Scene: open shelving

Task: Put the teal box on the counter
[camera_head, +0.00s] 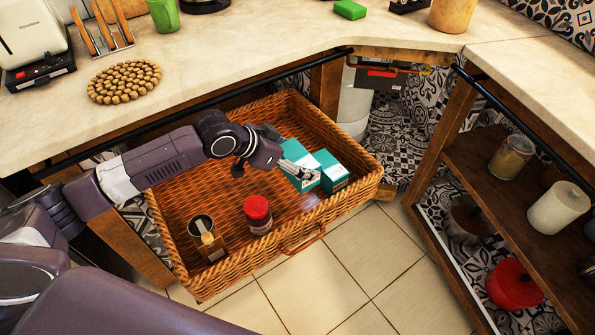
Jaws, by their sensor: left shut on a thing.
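Two teal boxes stand side by side at the right end of the wicker basket (165,225). The left teal box (296,152) is partly hidden by my left gripper (306,173). The right teal box (333,173) is just beside it. My left gripper reaches into the basket from the left and is shut on the left teal box. The exact finger contact is hard to see. The pale counter (235,55) runs behind and above the basket. My right gripper is not in view.
A red-lidded jar (258,215) and a small glass jar (208,240) stand in the basket's front. The counter holds a toaster (32,35), a round beaded trivet (124,81) and a green sponge (350,10). The counter's middle is clear. A dark rail (285,75) runs along its edge.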

